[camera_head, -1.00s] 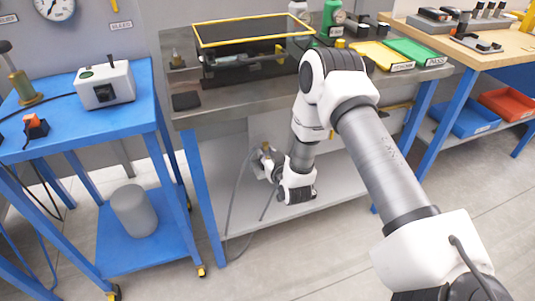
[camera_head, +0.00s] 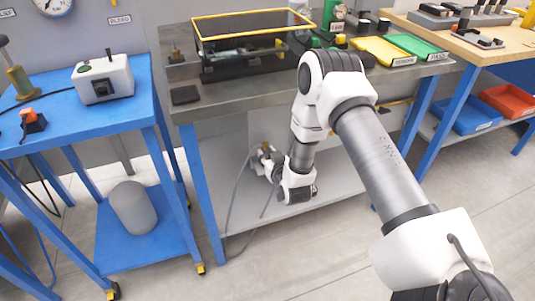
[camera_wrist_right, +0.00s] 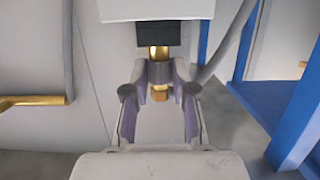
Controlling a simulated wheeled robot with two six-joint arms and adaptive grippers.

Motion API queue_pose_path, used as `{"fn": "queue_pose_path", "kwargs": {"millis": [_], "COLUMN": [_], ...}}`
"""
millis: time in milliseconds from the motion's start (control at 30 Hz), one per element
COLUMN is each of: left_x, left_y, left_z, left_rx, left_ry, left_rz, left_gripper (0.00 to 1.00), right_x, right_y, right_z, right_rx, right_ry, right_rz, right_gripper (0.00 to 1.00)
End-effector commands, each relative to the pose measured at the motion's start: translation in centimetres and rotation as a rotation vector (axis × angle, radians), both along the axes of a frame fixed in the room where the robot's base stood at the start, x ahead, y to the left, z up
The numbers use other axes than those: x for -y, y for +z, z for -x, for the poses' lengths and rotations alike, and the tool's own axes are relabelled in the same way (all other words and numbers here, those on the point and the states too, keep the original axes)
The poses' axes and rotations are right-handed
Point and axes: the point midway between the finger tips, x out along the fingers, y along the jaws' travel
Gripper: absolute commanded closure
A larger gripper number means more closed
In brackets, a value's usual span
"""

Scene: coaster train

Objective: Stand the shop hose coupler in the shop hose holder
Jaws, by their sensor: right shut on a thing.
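My right gripper (camera_head: 265,160) is low beside the middle bench, in front of its lower shelf. In the right wrist view, the gripper (camera_wrist_right: 158,92) is closed on the brass shop hose coupler (camera_wrist_right: 159,53), whose brass shows above and between the finger pads. A black block and a white block sit beyond the coupler; I cannot tell if they are the shop hose holder or touch it. The coupler is small and partly hidden in the head view. I cannot make out the holder for sure. My left gripper is not in view.
A grey hose (camera_head: 232,205) hangs beside the gripper. The middle bench (camera_head: 235,100) has a blue leg (camera_head: 204,195) close by on the left. A blue cart (camera_head: 120,115) with a white box (camera_head: 103,82) stands left. The lower shelf (camera_head: 290,200) has free room.

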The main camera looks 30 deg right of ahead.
Motion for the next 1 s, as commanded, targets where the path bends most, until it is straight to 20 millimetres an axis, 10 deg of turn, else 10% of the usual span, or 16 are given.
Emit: {"fn": "queue_pose_path", "kwargs": {"millis": [400,433,500,1000], "left_x": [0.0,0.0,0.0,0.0], "left_y": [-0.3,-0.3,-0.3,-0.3], "left_z": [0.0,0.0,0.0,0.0], "left_rx": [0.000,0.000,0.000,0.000], "left_ry": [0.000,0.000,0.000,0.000], "left_rz": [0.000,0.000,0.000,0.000], "left_gripper": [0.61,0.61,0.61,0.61], "right_x": [0.0,0.0,0.0,-0.5], "right_y": [-0.4,-0.4,-0.4,0.0], "right_z": [0.0,0.0,0.0,2.2], "right_rx": [0.001,0.001,0.001,-0.003], "right_ry": [0.000,0.000,0.000,0.000], "right_rz": [0.000,0.000,0.000,-0.002], "right_gripper": [1.00,0.71,0.46,0.45]}}
